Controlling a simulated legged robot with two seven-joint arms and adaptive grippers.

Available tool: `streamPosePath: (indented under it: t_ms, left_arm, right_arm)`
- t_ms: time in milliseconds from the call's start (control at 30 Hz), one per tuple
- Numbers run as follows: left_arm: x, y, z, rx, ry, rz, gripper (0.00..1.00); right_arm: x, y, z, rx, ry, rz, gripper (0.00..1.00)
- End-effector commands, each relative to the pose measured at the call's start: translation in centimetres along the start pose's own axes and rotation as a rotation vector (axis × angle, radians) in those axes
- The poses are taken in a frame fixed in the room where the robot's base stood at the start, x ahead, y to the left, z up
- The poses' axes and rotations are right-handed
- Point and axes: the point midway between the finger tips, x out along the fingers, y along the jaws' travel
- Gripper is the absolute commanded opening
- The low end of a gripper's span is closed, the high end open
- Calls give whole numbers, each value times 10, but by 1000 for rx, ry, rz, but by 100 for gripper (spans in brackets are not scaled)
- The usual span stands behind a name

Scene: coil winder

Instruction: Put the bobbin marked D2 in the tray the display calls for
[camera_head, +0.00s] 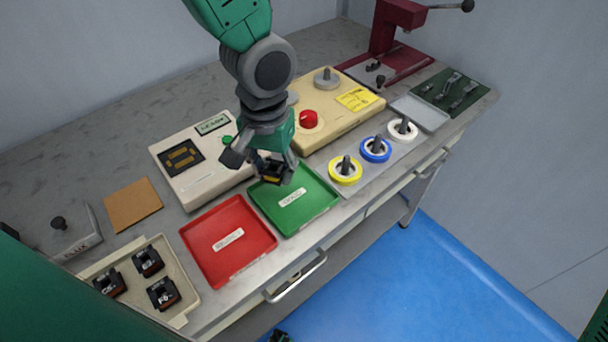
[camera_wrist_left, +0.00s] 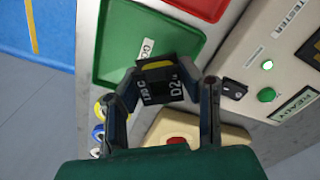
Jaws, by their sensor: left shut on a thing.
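My left gripper (camera_head: 270,168) is shut on the bobbin marked D2 (camera_head: 272,179), a black block with a yellow winding. In the left wrist view the D2 mark shows on the bobbin (camera_wrist_left: 165,82) between the fingers. The gripper holds it over the back left part of the green tray (camera_head: 310,205), whose label seems to read GOOD. The red tray (camera_head: 208,254) is left of it, empty, its label too small to read surely. The tester's display (camera_head: 212,123) appears to read READY in the left wrist view (camera_wrist_left: 297,104).
The tester (camera_head: 195,185) stands behind the trays. A beige tray (camera_head: 190,295) at the left holds several other bobbins. A cream winder with a red knob (camera_head: 308,118) and yellow, blue and white spools (camera_head: 345,172) stand to the right.

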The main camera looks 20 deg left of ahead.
Motion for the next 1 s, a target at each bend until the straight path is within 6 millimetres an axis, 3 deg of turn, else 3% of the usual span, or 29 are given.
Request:
streamPosePath:
  t_ms: [133,267,533,767,1000]
  left_arm:
    - [-28,23,14,-111,6,5,2]
    - [-40,33,24,-175,5,-1,2]
    - [3,35,28,-193,0,-7,2]
    - [21,34,28,-193,4,-6,2]
    - [52,34,27,-192,3,-6,2]
  right_arm:
    - [16,0,1,0,-1,0,40]
    - [22,0,2,0,-1,0,40]
    - [35,0,2,0,-1,0,40]
    - [39,0,2,0,-1,0,40]
    - [48,0,3,0,-1,0,40]
